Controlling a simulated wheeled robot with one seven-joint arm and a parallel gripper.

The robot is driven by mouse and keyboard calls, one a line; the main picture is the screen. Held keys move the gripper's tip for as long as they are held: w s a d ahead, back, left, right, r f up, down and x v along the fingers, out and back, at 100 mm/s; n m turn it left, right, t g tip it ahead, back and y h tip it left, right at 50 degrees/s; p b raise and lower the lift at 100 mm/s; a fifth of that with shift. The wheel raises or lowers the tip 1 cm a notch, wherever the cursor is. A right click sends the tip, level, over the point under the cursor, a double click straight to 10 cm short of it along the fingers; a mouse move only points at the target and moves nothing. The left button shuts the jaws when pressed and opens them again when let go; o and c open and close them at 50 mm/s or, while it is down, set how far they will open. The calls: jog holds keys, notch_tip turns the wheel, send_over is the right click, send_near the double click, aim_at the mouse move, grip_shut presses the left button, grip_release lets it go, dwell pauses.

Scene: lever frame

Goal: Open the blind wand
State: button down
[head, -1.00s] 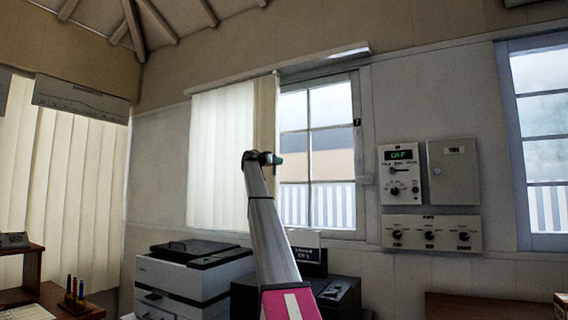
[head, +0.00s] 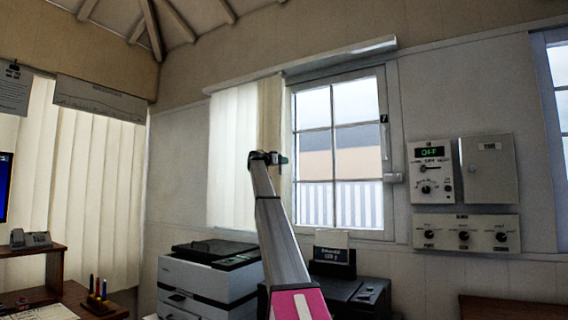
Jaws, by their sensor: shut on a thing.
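The pale vertical blind (head: 235,150) hangs from a rail at the back wall, beside the uncovered part of the window (head: 340,150). A tan strip (head: 270,105) runs down its right edge. My gripper (head: 283,160) is small in the head view, at the far end of my arm, in front of the blind's right edge near the window frame. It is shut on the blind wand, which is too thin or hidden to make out. My gripper's fingers are mostly hidden behind my wrist.
A white printer (head: 205,280) and a dark machine (head: 350,295) stand below the window, on either side of my arm. Control boxes (head: 433,175) are on the wall to the right. A desk (head: 70,295) with a phone and pens is at lower left.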

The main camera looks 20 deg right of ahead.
jog(key=shift+r, duration=0.15)
jog(key=c, duration=0.9)
grip_release()
jog(key=shift+c, duration=0.2)
jog(key=v, duration=1)
jog(key=shift+a, duration=0.3)
jog(key=shift+s, duration=0.15)
